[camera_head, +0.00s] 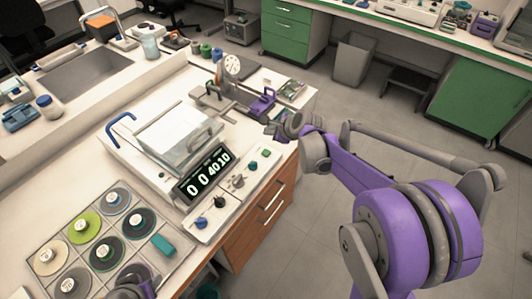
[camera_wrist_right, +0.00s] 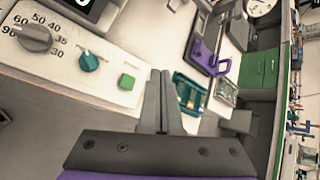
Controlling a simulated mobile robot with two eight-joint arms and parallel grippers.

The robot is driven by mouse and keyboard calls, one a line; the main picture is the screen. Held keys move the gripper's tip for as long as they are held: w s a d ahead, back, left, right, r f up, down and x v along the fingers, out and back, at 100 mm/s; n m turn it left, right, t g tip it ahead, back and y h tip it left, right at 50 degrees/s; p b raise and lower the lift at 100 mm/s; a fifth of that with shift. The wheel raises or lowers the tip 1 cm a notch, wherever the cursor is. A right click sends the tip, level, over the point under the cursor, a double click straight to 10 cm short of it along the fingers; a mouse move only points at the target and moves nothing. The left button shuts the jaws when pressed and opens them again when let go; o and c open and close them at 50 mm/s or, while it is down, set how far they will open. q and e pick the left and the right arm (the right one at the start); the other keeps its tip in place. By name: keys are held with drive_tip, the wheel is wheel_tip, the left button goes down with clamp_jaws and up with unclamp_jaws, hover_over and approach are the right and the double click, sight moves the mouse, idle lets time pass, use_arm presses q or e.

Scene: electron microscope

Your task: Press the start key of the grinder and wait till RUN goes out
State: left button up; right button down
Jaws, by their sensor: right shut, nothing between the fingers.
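The grinder (camera_head: 150,172) is a white machine on the bench with a lit display (camera_head: 205,173) showing white digits. Its sloping front panel has a green square key (camera_head: 265,153), which also shows in the right wrist view (camera_wrist_right: 126,82). A teal knob (camera_wrist_right: 89,61) and a grey dial (camera_wrist_right: 35,37) sit beside the key. My right gripper (camera_head: 278,131) is shut and empty, its fingertips (camera_wrist_right: 161,76) off the panel's end, beside the green key and apart from it in the picture. A RUN lamp cannot be made out. My left gripper (camera_head: 130,287) shows only partly at the bottom edge.
A tray of round discs (camera_head: 82,230) lies left of the grinder. A purple-handled device (camera_head: 262,103) and a dial gauge (camera_head: 232,66) stand behind the panel's far end. A sink (camera_head: 85,75) is at the back left. The floor right of the bench is open.

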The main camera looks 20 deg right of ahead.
sight(269, 154)
use_arm(q)
drive_tip(key=f+b, duration=0.1)
drive_tip(key=f, duration=0.1)
drive_tip(key=f+b, duration=0.1)
drive_tip(key=b, duration=0.1)
drive_tip(key=s+f+b, duration=0.1)
drive_tip(key=f+b, duration=0.1)
drive_tip(key=shift+f, duration=0.35)
use_arm(e)
wheel_tip(269, 154, down, 8)
drive_tip(key=shift+r, duration=0.15)
idle(1.2)
use_arm(q)
drive_tip(key=shift+f+b, duration=0.3)
drive_tip(key=shift+f, duration=0.05)
use_arm(e)
drive_tip(key=shift+f, duration=0.4)
